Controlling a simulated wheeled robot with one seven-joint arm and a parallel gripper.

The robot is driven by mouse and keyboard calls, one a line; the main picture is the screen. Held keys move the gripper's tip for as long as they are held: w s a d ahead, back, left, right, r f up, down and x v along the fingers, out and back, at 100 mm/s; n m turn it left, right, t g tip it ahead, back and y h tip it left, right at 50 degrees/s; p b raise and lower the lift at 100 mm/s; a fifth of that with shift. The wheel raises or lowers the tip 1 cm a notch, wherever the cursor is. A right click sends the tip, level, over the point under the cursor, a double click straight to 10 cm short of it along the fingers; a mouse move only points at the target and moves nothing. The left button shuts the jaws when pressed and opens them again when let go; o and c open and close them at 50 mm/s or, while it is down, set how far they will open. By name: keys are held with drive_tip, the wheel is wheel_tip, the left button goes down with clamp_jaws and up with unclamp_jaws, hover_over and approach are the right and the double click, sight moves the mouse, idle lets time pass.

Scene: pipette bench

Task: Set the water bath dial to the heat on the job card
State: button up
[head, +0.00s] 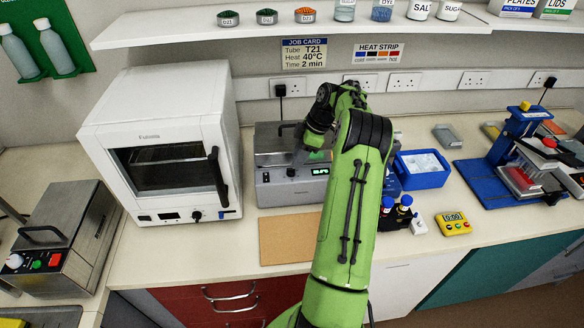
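The job card (304,54) on the wall reads Tube T21, Heat 40°C, Time 2 min. A grey metal box with a green lit display (319,171), which looks like the water bath (275,190), stands at the back of the bench in the middle. A small dark knob (290,172), seemingly its dial, is on its front. The display digits are too small to read. My gripper (308,154) points down over the box's front right part, close above the knob. My arm hides part of the box, and the fingertips are not clear.
A white oven (165,130) stands left of the box, and another metal box with a dial and buttons (60,240) stands far left. A brown mat (288,238) lies in front. A blue tray (422,170), dark bottles (403,208) and a yellow timer (453,223) are right of my arm.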

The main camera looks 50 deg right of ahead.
sight(293, 169)
drive_tip(key=x, duration=0.5)
drive_tip(key=shift+f, duration=0.1)
drive_tip(key=shift+c, duration=0.4)
clamp_jaws()
drive_tip(key=shift+f+m+h+b, duration=0.2)
drive_tip(key=shift+m+h+b, duration=0.2)
drive_tip(key=shift+m+b, duration=0.75)
drive_tip(key=shift+s+a+r+m+t+h+b, duration=0.15)
drive_tip(key=shift+m+t+h+b, duration=0.3)
drive_tip(key=shift+m+b, duration=0.65)
drive_tip(key=shift+r+p, duration=0.1)
drive_tip(key=shift+p, duration=0.25)
drive_tip(key=shift+o, duration=0.4)
unclamp_jaws()
